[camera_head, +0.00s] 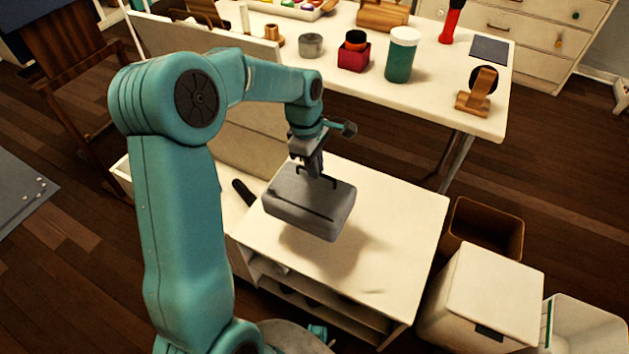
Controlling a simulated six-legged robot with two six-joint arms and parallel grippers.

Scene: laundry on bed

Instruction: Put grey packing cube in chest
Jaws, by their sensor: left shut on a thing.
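The grey packing cube (300,205) is a soft-looking rounded block with a dark zip line. My left gripper (318,176) points down and is shut on a strap or handle at its top. The cube hangs slightly tilted over the left part of a low white cabinet top (395,225), with a shadow below it. A pale upright panel (240,135) stands behind my arm, with a white rim (122,178) at its left. This may be the chest with its lid raised; my arm hides most of it. My right gripper is not in view.
A dark handle-like thing (243,192) lies left of the cube. The white table (440,95) behind holds a green jar (401,60), red box (354,56) and wooden stand (478,95). A brown bin (485,225) and white bin (490,290) stand right.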

